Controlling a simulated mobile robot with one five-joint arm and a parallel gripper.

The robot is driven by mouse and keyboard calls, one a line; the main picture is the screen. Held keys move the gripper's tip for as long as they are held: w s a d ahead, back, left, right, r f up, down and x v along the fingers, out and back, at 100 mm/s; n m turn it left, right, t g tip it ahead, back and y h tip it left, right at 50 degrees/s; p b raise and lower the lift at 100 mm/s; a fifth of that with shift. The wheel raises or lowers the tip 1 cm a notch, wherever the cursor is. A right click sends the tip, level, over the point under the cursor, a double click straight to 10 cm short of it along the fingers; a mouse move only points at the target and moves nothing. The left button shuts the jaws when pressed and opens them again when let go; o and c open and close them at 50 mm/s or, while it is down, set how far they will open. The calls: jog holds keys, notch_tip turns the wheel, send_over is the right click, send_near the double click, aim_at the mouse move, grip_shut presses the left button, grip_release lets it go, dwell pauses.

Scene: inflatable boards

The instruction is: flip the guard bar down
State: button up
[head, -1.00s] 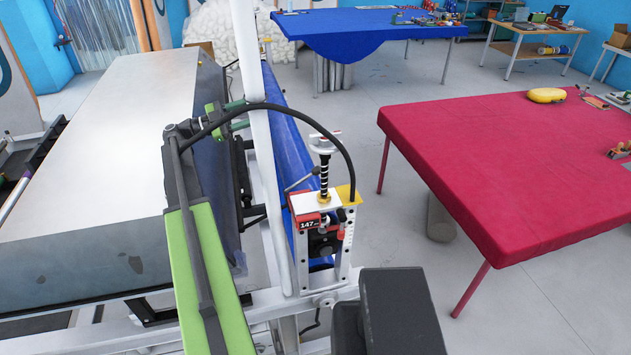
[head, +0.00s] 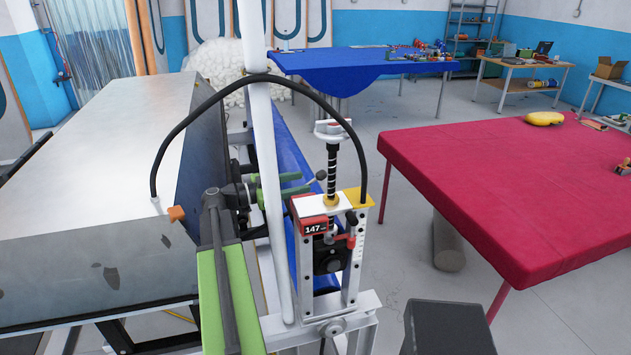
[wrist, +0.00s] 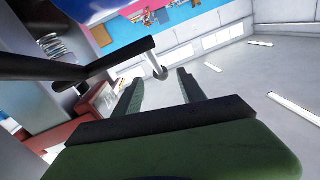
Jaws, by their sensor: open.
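A thin grey lever with a round knob (head: 321,175), possibly the guard bar, sticks out beside the upright of the press unit. My gripper (head: 306,183) has green fingers. They are open and empty, reaching past the white post toward this knob. In the wrist view, my open fingers (wrist: 160,78) point ahead. A dark bar (wrist: 90,68) crosses from the left, and its bent, light-tipped end shows between the fingertips. I cannot tell its depth or whether it touches them. The post hides part of my gripper in the head view.
The press unit with a red "147" display (head: 314,226) stands right of the white post (head: 262,150). A black hose (head: 262,77) arches over my arm. A metal-topped table (head: 100,150) is left, a red table (head: 500,190) right.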

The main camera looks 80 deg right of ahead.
aim_at(314, 179)
jog(key=x, duration=0.5)
jog(key=shift+s+d, duration=0.2)
jog(key=shift+s, duration=0.05)
jog(key=shift+c, duration=0.5)
grip_shut()
jog(key=shift+r, duration=0.1)
dwell(0.4)
